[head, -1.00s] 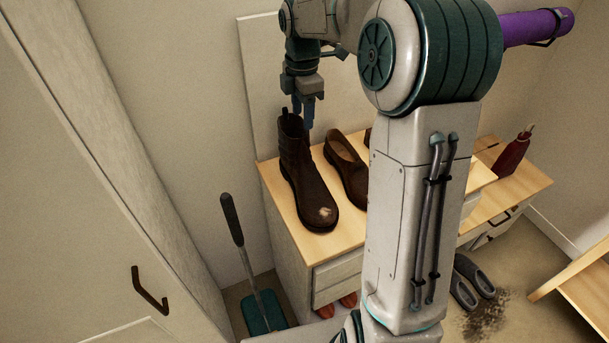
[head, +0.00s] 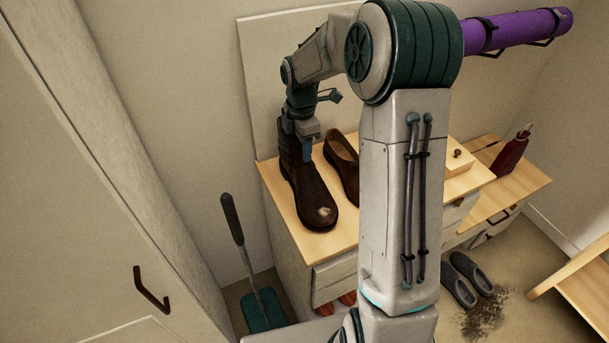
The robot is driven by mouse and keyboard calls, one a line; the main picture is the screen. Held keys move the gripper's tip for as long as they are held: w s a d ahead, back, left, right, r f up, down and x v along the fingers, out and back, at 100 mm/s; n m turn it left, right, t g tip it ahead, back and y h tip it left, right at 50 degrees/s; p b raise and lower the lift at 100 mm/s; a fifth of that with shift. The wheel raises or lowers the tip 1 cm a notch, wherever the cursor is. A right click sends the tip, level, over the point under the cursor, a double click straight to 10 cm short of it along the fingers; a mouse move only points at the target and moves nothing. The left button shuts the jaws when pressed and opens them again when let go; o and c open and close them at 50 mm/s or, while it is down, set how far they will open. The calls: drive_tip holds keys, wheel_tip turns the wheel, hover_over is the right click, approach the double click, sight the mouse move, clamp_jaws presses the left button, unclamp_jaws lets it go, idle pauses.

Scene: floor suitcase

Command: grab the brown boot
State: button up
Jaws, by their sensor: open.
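The brown boot (head: 308,190) stands upright on the left end of the wooden cabinet top (head: 325,243), with a pale scuff on its toe. My gripper (head: 303,150) points down at the top of the boot's shaft. It is open. One finger shows on the right side of the shaft; the other is hidden, at or inside the boot opening. I cannot tell whether the fingers touch the leather.
A brown low shoe (head: 343,160) stands close to the right of the boot. A wall panel rises behind. A long-handled dustpan (head: 262,307) and grey slippers (head: 470,279) are on the floor.

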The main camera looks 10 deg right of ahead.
drive_tip(key=shift+c, duration=0.4)
clamp_jaws()
drive_tip(key=shift+w+r, duration=0.1)
idle(0.8)
